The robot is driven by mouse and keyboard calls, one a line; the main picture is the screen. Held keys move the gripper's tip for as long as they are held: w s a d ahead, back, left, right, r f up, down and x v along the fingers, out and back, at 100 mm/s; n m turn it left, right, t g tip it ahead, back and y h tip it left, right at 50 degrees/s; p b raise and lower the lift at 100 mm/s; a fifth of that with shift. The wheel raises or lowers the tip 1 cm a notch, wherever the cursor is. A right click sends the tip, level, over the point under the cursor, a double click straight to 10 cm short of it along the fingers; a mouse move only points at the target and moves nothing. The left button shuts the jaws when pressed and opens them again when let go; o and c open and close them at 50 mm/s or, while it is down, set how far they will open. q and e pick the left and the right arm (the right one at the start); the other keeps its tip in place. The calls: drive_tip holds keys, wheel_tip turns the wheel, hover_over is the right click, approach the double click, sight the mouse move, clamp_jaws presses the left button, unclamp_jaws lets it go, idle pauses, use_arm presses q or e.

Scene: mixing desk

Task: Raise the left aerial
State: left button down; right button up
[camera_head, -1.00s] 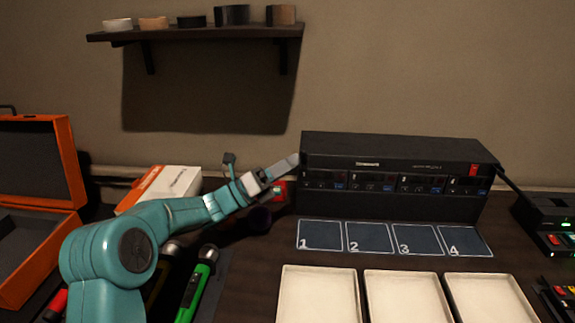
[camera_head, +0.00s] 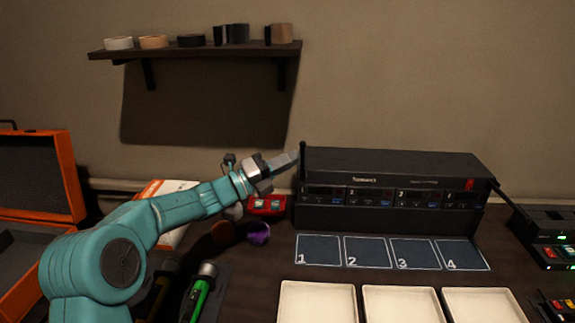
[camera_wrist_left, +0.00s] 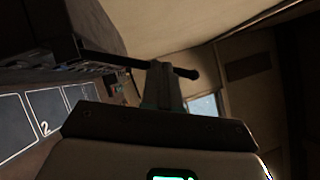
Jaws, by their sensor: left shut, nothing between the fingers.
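The black receiver (camera_head: 390,168) stands at the back of the desk. Its left aerial (camera_head: 303,150) is a thin black rod that points about straight up at the left end, its tip just above the receiver's top. My left gripper (camera_head: 294,158) is shut and empty, its fingertips right beside the aerial on its left. In the left wrist view the aerial (camera_wrist_left: 120,61) runs across beside the fingers (camera_wrist_left: 163,85) and ends in a rounded tip; I cannot tell whether they touch. The right aerial (camera_head: 507,196) slants down to the right. My right gripper is out of view.
Numbered mats (camera_head: 318,250) lie before the receiver, with white trays (camera_head: 318,305) nearer. An orange case (camera_head: 68,175) stands open at left. A red box (camera_head: 266,204) and purple roll (camera_head: 258,233) lie below my arm. A shelf (camera_head: 195,50) hangs above.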

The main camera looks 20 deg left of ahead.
use_arm(q)
drive_tip(key=shift+w+a+r+n+g+y+p, duration=0.2)
drive_tip(key=shift+w+r+n+y+p, duration=0.15)
drive_tip(key=shift+w+n+p, duration=0.55)
drive_tip(key=shift+w+a+r+n+g+y+p, duration=0.15)
drive_tip(key=shift+w+r+n+y+p, duration=0.3)
drive_tip(key=shift+p, duration=0.75)
drive_tip(key=shift+w+a+r+n+g+y+p, duration=0.25)
drive_tip(key=shift+w+n+p, duration=0.3)
drive_tip(key=shift+w+p, duration=0.4)
drive_tip(key=shift+s+f, duration=0.1)
drive_tip(key=shift+s, duration=0.05)
